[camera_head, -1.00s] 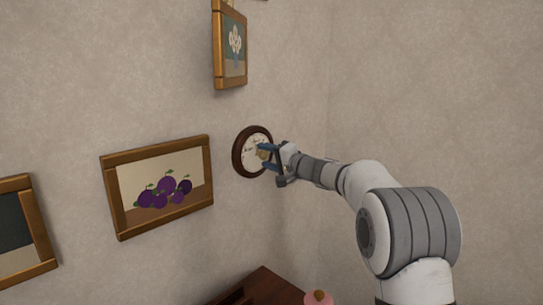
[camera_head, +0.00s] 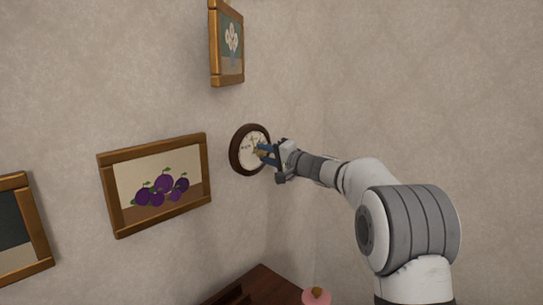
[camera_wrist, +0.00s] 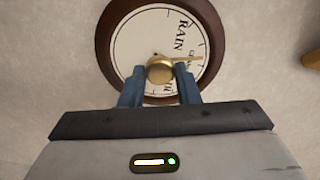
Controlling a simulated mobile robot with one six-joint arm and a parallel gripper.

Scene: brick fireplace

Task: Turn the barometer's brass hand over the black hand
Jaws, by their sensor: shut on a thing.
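The barometer (camera_head: 236,153) is round, with a dark brown rim and a white dial, and hangs on the wall. In the wrist view its rim (camera_wrist: 106,40) and dial show close up, with "RAIN" lettering turned sideways. A round brass knob (camera_wrist: 160,69) stands at the dial's middle. The brass hand (camera_wrist: 189,59) points right from it. My gripper (camera_head: 263,152) is at the dial, and its blue fingers (camera_wrist: 160,82) are shut on the brass knob, one on each side. I cannot make out the black hand clearly; a small dark spot shows just above the knob.
A framed plum picture (camera_head: 203,170) hangs left of the barometer and a framed flower picture (camera_head: 214,50) above it. Below are a dark wooden furniture top (camera_head: 262,284) and a pink object (camera_head: 316,298). The wall to the right is bare.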

